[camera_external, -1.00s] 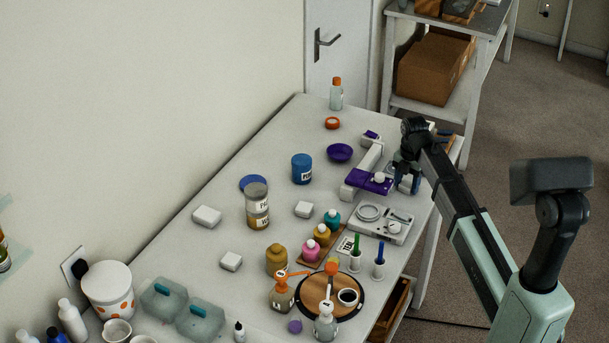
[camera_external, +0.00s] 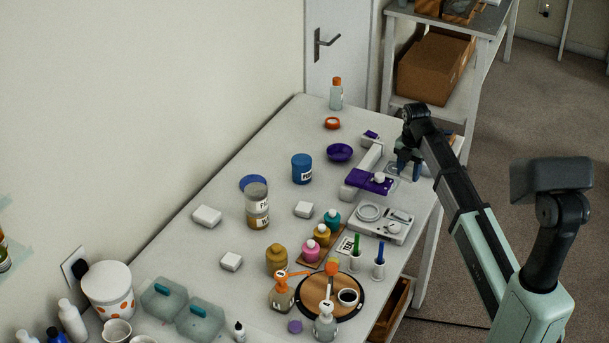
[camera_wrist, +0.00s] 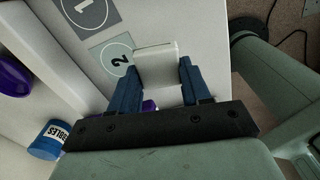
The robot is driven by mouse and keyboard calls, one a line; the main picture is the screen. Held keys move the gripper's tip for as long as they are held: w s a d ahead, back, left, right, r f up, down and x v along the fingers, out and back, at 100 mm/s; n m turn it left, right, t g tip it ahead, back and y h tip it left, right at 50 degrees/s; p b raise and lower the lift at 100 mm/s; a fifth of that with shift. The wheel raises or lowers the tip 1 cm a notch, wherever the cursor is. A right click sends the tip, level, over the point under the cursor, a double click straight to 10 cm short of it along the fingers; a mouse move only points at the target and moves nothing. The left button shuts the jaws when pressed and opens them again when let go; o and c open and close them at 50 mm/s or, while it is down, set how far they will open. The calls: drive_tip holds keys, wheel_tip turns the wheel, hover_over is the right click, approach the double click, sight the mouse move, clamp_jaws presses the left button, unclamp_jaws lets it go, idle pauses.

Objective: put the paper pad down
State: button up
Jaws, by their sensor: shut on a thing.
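The paper pad (camera_wrist: 157,66), a small white block, is held between the two blue fingers of my gripper (camera_wrist: 160,88) in the wrist view. I cannot tell whether the pad touches the table. In the outside view my gripper (camera_external: 407,170) is over the far right part of the table, and the pad cannot be made out there.
A white-and-purple device (camera_external: 368,181) stands just left of my gripper, with a white scale-like tray (camera_external: 380,222) in front. A purple bowl (camera_external: 340,152) and a blue labelled jar (camera_external: 302,168) stand farther left. The table's right edge is close.

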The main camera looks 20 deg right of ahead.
wheel_tip(320, 180, up, 5)
drive_tip(key=shift+w+a+r, duration=0.2)
drive_tip(key=shift+n, duration=0.8)
drive_tip(key=w+a, duration=0.4)
drive_tip(key=a, duration=0.5)
drive_tip(key=w+a+r, duration=0.1)
drive_tip(key=w+a, duration=0.3)
drive_tip(key=a, duration=0.6)
drive_tip(key=w+a, duration=0.5)
drive_tip(key=a, duration=0.4)
drive_tip(key=shift+a+r, duration=0.25)
drive_tip(key=shift+a, duration=0.05)
approach(260, 177)
drive_tip(key=s+r, duration=0.4)
drive_tip(key=shift+n, duration=0.3)
drive_tip(key=shift+s+a+f, duration=0.1)
drive_tip(key=shift+a+f, duration=0.1)
drive_tip(key=shift+f, duration=1.5)
drive_tip(key=shift+a+f, duration=0.15)
drive_tip(key=shift+f, duration=1.5)
drive_tip(key=shift+s+a+f, duration=0.1)
drive_tip(key=shift+a+f, duration=0.1)
drive_tip(key=shift+f, duration=1.5)
drive_tip(key=shift+f, duration=0.15)
